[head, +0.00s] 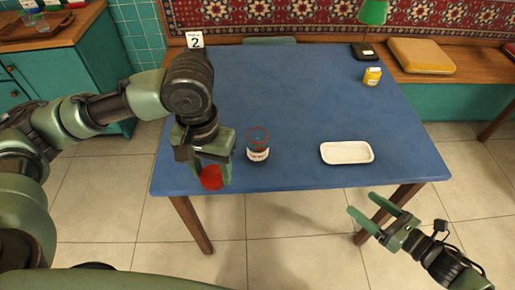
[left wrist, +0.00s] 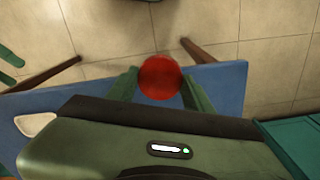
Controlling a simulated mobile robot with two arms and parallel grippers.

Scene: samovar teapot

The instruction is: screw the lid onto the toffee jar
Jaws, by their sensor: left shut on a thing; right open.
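The toffee jar (head: 258,147) stands upright on the blue table near its front edge. It is dark glass with a white label and a red ring at its open-looking top. My left gripper (head: 210,178) is shut on the red round lid (head: 211,178), to the left of the jar and apart from it. In the left wrist view the lid (left wrist: 160,77) sits between the two green fingers. The jar is not visible in that view. My right gripper (head: 368,219) is open and empty, off the table's front right edge.
A white tray (head: 347,153) lies right of the jar. A small yellow container (head: 372,76) and a green lamp (head: 372,14) stand at the back right, and a number 2 sign (head: 195,40) at the back left. The table's middle (head: 290,90) is clear.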

